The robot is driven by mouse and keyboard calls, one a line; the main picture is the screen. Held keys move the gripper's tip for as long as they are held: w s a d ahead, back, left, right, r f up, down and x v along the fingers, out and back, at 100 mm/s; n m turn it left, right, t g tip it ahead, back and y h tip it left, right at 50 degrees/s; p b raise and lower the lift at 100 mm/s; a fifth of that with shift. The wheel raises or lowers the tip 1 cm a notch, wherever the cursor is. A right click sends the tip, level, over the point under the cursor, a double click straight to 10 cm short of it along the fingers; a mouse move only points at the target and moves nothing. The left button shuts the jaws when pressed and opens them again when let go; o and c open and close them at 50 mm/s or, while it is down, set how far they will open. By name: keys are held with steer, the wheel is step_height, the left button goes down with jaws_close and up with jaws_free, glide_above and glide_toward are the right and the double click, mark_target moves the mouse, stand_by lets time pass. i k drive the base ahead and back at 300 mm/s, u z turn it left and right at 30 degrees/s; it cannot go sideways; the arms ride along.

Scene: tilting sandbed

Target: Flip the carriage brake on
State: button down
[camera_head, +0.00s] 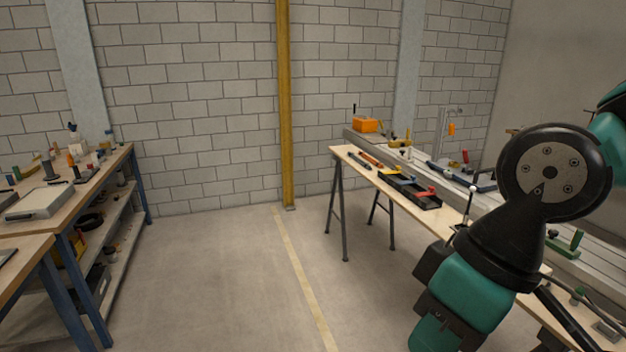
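My teal and black arm (520,215) fills the right side of the view and covers part of the bench there. I cannot make out its gripper. No part is clearly identifiable as the carriage brake. Along the long grey bed (385,146) at the right I see small fittings: a red piece (465,157), an orange piece on a thin upright stand (451,129), and a green handle-like piece (576,241) beside my arm. A thin lever with a pale ball end (471,190) stands upright just left of my arm. They are too small to tell their settings.
A trestle table (350,158) with tools and a black tray (424,201) stands before the bed. An orange box (366,125) sits at the back. A blue-legged workbench (120,163) with clutter is at left. The floor between (230,280) is clear.

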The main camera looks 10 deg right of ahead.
mark_target(466, 158)
steer(key=i, duration=2.15)
steer(key=z, duration=0.65)
steer(key=i, duration=0.5)
steer(key=z, duration=0.05)
